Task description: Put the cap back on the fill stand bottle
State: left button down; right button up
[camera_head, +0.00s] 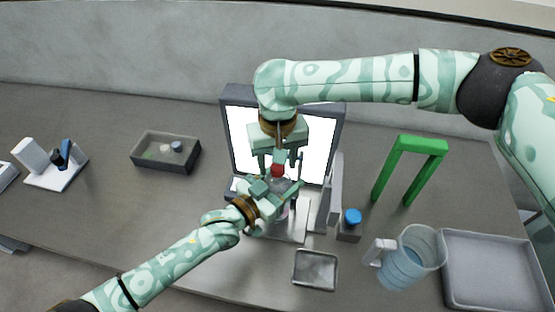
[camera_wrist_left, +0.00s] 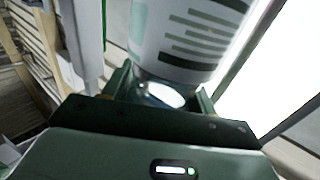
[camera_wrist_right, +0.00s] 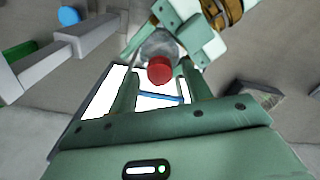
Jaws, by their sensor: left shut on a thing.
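A red cap (camera_head: 277,170) sits at the top of a clear greyish bottle (camera_head: 287,187) in front of the lit white panel. In the right wrist view the red cap (camera_wrist_right: 159,69) is directly above the bottle's shoulder (camera_wrist_right: 160,44); I cannot tell how firmly it is seated. My left gripper (camera_head: 273,197) is shut on the bottle, whose white label with green bars shows in the left wrist view (camera_wrist_left: 185,40). My right gripper (camera_head: 279,161) points down from above, its fingers open on either side of the cap with gaps showing.
A blue-capped container (camera_head: 352,218) stands right of the grey upright (camera_head: 330,195). Further right are a green arch (camera_head: 408,150), a jug of blue liquid (camera_head: 408,262) and a grey tray (camera_head: 490,300). A small metal dish (camera_head: 315,270) is in front. A dark bin (camera_head: 165,138) stands left.

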jog(key=shift+s+r, duration=0.1)
jog(key=shift+r, duration=2.15)
jog(key=shift+c, duration=0.4)
